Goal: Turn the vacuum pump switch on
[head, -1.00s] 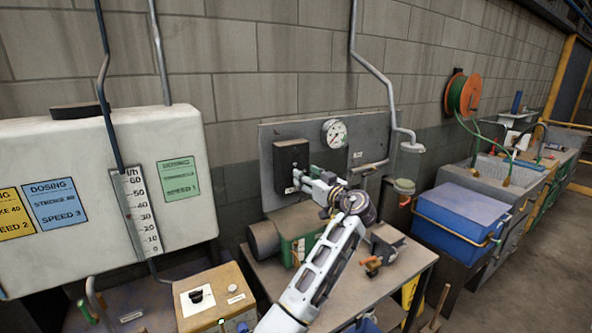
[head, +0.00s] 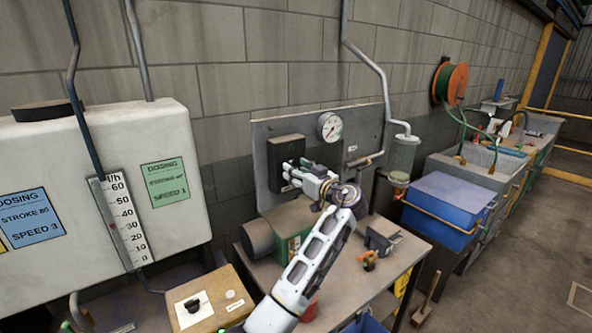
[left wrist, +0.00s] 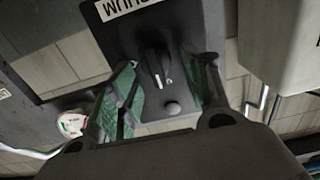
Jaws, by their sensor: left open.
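The vacuum pump switch is a dark rotary knob (left wrist: 157,66) with a small white mark. It sits on a black box (head: 285,152) fixed to a grey panel (head: 262,142). An upside-down label reading "...UUM" (left wrist: 122,8) shows beside the knob in the left wrist view. My left gripper (head: 290,172) is at the front of the box, and its arm and fingers hide the knob in the head view. In the left wrist view my left gripper (left wrist: 168,68) is open, with one green-padded finger on each side of the knob. I cannot tell whether either finger touches it. My right gripper is not in view.
A pressure gauge (head: 329,127) is on the panel, right of the box. Below is a metal bench (head: 340,290) with a clamp-like part (head: 383,238). A white dosing tank (head: 165,215) stands left, a wooden control box (head: 215,300) at front left, and a blue bin (head: 443,210) right.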

